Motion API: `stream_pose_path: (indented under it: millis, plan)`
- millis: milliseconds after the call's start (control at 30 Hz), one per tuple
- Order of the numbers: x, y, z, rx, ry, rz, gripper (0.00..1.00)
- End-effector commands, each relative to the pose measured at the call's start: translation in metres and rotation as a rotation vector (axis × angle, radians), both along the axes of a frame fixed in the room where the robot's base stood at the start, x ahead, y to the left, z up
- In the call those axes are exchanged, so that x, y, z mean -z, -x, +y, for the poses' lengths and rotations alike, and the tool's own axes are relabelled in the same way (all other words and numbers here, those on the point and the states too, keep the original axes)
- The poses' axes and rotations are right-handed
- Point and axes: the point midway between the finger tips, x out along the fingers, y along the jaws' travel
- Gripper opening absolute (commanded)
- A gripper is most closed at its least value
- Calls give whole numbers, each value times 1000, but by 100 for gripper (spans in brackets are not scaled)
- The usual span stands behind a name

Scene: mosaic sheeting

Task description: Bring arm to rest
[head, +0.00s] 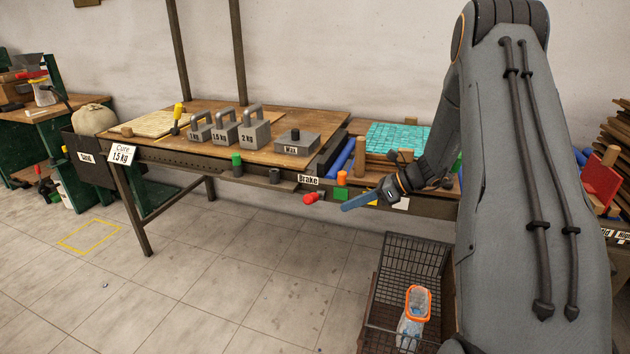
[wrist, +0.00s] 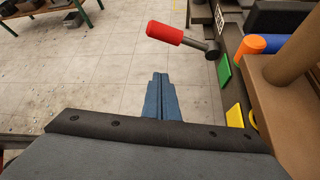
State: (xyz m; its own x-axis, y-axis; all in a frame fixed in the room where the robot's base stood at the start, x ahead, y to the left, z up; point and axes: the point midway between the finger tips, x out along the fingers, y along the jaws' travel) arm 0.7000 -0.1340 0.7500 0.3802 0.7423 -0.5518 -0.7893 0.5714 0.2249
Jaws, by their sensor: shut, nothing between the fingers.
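My gripper (head: 345,207) is shut and empty. In the head view its blue fingers point left, in front of the workbench's front edge, just right of the red-handled brake lever (head: 311,198). In the wrist view the closed fingers (wrist: 160,78) point away over the tiled floor, and the red brake handle (wrist: 165,33) lies beyond them. My grey arm fills the right side of the head view and hides part of the bench's right end.
The workbench (head: 270,150) carries several grey weights (head: 254,132), a grey block (head: 297,144) and a turquoise mosaic sheet (head: 397,137). A wire basket (head: 386,280) with an orange-rimmed container (head: 418,300) stands below my arm. The floor (head: 220,270) in front is clear.

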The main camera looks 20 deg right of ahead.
Motion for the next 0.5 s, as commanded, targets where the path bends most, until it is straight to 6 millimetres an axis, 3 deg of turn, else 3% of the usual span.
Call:
stream_pose_path:
  millis: [133, 233, 367, 500]
  plan:
    - [-4, 4, 6, -26, 21, -5, 0]
    - [-13, 19, 25, -114, 84, -24, 0]
    - [-32, 59, 61, -323, 228, -74, 0]
    - [-52, 111, 93, -599, 396, -154, 0]
